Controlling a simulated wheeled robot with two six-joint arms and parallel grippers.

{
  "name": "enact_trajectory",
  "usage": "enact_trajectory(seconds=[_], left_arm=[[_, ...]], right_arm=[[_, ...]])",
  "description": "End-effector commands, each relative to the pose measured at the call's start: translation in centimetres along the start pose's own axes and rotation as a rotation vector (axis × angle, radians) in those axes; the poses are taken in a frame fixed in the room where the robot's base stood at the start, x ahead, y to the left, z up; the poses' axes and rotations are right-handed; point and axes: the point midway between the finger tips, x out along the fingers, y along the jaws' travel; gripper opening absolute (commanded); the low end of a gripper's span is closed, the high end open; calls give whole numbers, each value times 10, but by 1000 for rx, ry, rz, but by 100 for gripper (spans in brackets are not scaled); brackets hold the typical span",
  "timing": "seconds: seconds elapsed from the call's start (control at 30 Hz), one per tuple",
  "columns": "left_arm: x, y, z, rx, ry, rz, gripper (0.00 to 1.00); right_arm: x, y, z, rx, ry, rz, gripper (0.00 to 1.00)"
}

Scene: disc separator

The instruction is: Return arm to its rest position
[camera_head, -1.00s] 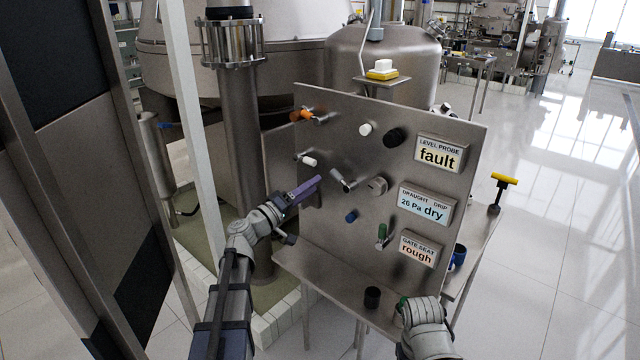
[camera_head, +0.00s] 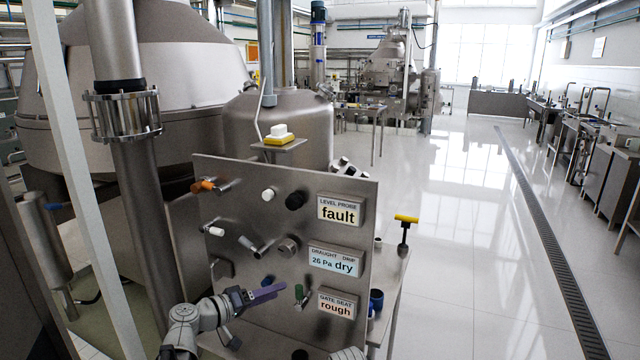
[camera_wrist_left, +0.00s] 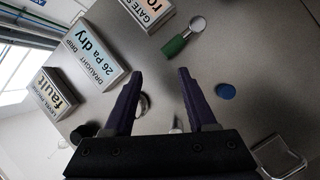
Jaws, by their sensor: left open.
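My left gripper (camera_head: 262,293) is in front of the lower part of the upright metal panel (camera_head: 225,170), left of the green-handled lever (camera_head: 299,292). In the left wrist view its two purple fingers (camera_wrist_left: 158,85) are apart with nothing held between them. That view shows the green handle (camera_wrist_left: 175,45) beyond the fingertips and a round blue knob (camera_wrist_left: 225,91) to the right of them. A bare metal lever (camera_head: 263,248) is above the gripper in the head view. Only a sliver of my right arm shows at the bottom edge; its gripper is not visible.
The panel carries fault (camera_head: 339,211), dry (camera_head: 334,262) and rough (camera_head: 336,305) signs, plus orange (camera_head: 203,186), white (camera_head: 268,194) and black (camera_head: 295,200) knobs. A yellow T-handle (camera_head: 406,219) stands to the right. Open floor (camera_head: 450,250) lies farther right.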

Motion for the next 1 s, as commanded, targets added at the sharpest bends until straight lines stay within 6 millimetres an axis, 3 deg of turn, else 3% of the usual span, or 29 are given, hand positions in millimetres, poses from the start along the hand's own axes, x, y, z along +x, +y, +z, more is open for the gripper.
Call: enact_trajectory(seconds=[0.03, 0.17, 0.3, 0.4, 0.53, 0.7, 1.0], left_arm=[[13, 16, 35, 22, -114, -33, 57], [27, 26, 125, 85, -416, -174, 57], [12, 27, 203, 166, -700, -376, 57], [-12, 25, 240, 234, -862, -543, 57], [-45, 23, 264, 319, -998, -755, 57], [-76, 23, 270, 400, -1070, -955, 57], [-88, 23, 268, 432, -1085, -1041, 57]], right_arm=[[-10, 1, 1, 0, 0, 0, 57], [-24, 2, 1, 0, 0, 0, 57], [-38, 4, 2, 0, 0, 0, 57], [-47, 4, 3, 0, 0, 0, 57], [-57, 5, 3, 0, 0, 0, 57], [-63, 6, 4, 0, 0, 0, 57], [-64, 6, 4, 0, 0, 0, 57]])
